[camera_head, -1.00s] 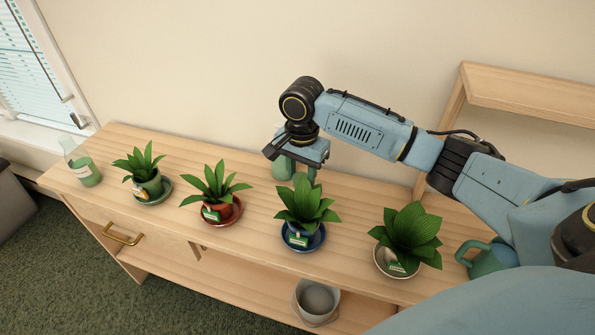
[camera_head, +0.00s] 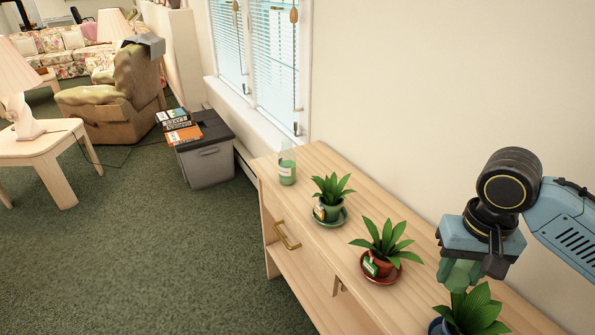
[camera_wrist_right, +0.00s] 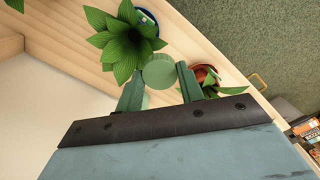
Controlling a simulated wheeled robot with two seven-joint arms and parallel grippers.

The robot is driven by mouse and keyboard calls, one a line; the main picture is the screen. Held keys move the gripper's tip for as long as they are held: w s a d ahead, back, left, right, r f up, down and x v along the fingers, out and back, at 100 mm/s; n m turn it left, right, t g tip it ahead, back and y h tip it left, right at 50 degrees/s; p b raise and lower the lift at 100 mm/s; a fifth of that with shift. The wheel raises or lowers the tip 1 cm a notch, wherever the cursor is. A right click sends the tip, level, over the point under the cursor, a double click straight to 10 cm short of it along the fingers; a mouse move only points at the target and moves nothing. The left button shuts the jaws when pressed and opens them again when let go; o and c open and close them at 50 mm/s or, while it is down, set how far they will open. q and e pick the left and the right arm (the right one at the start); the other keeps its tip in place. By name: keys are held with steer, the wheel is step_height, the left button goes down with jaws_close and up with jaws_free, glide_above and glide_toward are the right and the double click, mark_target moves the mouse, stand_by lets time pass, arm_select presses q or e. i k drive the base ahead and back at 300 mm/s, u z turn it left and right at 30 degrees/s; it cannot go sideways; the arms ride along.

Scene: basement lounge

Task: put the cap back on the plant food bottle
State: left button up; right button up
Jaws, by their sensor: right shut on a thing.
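The plant food bottle (camera_head: 287,168) appears to be the clear, labelled bottle with green contents. It stands upright at the far end of the wooden console, with no cap visible on its neck. My right gripper (camera_head: 461,278) is over the near part of the console, well to the right of the bottle. It is shut on a round green piece that looks like the cap. In the right wrist view this green cap (camera_wrist_right: 158,72) sits between the green fingertips, its flat round face showing. My left gripper is out of view.
Potted plants stand along the console (camera_head: 318,158): one in a green pot (camera_head: 331,208), one in a red pot (camera_head: 381,262), and one on blue (camera_head: 470,312) just below my gripper. A wall runs behind. Books lie on a grey box (camera_head: 206,165) beyond the console.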

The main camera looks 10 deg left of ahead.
mark_target(288, 157)
steer(key=u, duration=1.45)
steer(key=i, duration=1.6)
steer(key=z, duration=1.9)
